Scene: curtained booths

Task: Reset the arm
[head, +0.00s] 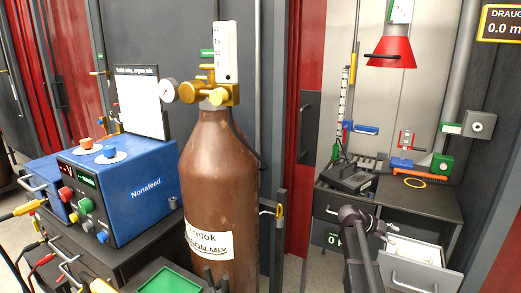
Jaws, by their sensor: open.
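My arm rises from the bottom edge, right of centre, in the head view. Its dark end with my gripper (385,228) is in front of the dark bench (420,205) in the right booth, above an open white drawer (412,262). My gripper is small and dark here, and its fingers are hard to make out. It is open, and I see nothing held in it.
A tall brown gas bottle (215,180) with a brass regulator (208,85) stands left of my arm. A blue Nonafeed unit (125,195) is further left. A green tray (168,282) lies at the bottom. A red lamp shade (391,52) hangs over the bench.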

